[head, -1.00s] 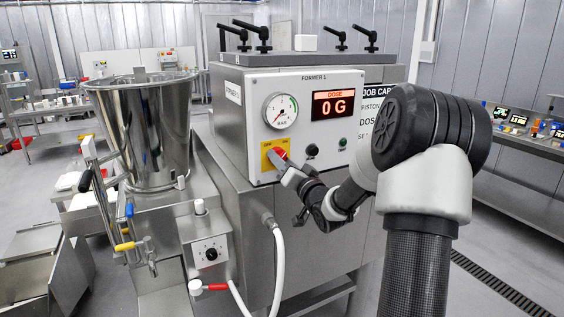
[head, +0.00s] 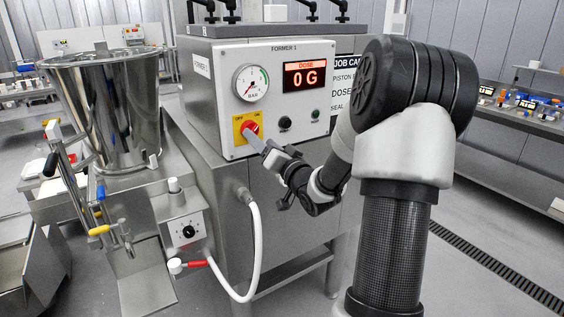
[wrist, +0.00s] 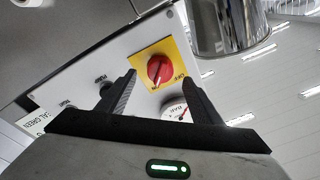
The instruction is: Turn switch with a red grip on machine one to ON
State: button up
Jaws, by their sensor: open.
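Machine one is the steel machine with a panel labelled FORMER 1 (head: 317,119). Its switch with a red grip (head: 249,129) sits on a yellow plate (head: 238,139) at the panel's lower left. My gripper (head: 262,143) is at the switch's lower right in the head view, close in front of the panel. In the wrist view, my gripper (wrist: 160,80) is open. The red grip (wrist: 160,69) shows beyond and between its fingertips, with a pale pointer mark on it. Nothing is held. Whether a finger touches the grip cannot be told. The switch's ON/OFF setting is too small to read surely.
A steel hopper (head: 105,110) stands left. A white hose (head: 257,250) hangs below.

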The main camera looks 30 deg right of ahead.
jog(key=s+f, duration=0.1)
jog(key=s, duration=1.1)
jog(key=shift+s+d+f+b, duration=0.2)
jog(key=shift+s+b, duration=0.1)
jog(key=shift+b, duration=0.15)
jog(key=shift+w, duration=0.1)
